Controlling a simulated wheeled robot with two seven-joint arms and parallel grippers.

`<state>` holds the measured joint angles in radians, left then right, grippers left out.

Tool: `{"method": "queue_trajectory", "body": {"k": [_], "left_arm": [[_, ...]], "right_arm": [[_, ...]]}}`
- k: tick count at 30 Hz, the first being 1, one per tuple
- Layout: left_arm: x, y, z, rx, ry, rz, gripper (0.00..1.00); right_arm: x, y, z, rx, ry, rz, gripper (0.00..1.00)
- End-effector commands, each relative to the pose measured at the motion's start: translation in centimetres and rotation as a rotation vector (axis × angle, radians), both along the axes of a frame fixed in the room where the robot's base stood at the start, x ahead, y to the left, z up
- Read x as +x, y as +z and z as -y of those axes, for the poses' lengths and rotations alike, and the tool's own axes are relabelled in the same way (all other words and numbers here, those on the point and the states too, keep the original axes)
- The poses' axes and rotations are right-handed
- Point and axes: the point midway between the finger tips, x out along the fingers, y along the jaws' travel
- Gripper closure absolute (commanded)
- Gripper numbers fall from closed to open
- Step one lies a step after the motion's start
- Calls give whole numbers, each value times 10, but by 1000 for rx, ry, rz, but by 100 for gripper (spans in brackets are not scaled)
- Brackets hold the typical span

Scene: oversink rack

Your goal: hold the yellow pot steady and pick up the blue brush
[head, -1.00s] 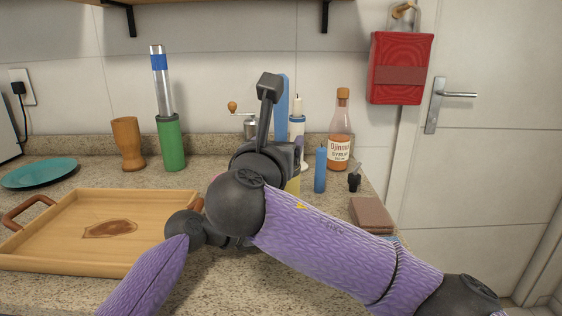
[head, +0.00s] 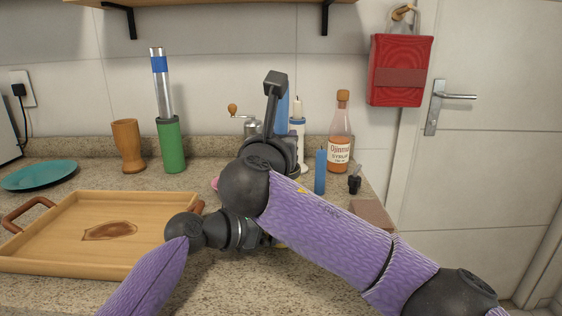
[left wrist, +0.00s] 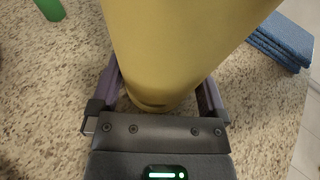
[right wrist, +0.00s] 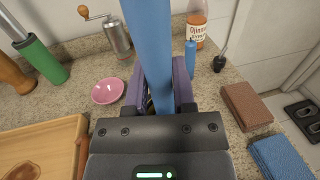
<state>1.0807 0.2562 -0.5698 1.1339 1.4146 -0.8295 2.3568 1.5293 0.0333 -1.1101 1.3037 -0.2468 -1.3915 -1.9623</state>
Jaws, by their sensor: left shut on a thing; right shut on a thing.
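The yellow pot (left wrist: 175,40) fills the top of the left wrist view. My left gripper (left wrist: 160,85) is shut on it, with one finger on each side. In the head view the pot is almost wholly hidden behind my arms. The blue brush (right wrist: 150,40) stands up long and straight in the right wrist view, and my right gripper (right wrist: 160,75) is shut on it. Part of the brush also shows in the head view (head: 283,108), behind my dark right wrist. The brush's lower end is hidden, so I cannot tell whether it is still inside the pot.
A wooden tray (head: 60,262) lies at left. A green-handled tool (head: 171,145), a wooden cup (head: 128,146), a syrup bottle (head: 340,150) and a small blue bottle (head: 320,171) stand behind. A pink bowl (right wrist: 107,91) and folded blue cloth (right wrist: 280,158) are nearby.

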Motion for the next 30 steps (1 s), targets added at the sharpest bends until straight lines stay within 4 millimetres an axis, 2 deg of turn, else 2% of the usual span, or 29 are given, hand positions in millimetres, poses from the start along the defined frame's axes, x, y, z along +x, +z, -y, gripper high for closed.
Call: {"method": "queue_trajectory", "body": {"k": [5, 12, 15, 19, 25, 26, 30], "left_arm": [[0, -1, 0, 2, 0, -2, 38], [0, -1, 0, 2, 0, -2, 38], [0, -1, 0, 2, 0, -2, 38], [0, -1, 0, 2, 0, -2, 38], [0, -1, 0, 2, 0, -2, 38], [0, -1, 0, 2, 0, -2, 1], [0, -1, 0, 1, 0, -2, 0]], "right_arm": [[0, 8, 0, 2, -1, 1, 100], [0, 69, 0, 1, -1, 3, 100], [0, 89, -1, 0, 0, 3, 100], [0, 100, 0, 0, 0, 1, 100], [0, 100, 0, 0, 0, 0, 100], [0, 100, 0, 0, 0, 0, 100], [0, 100, 0, 0, 0, 0, 100]]}}
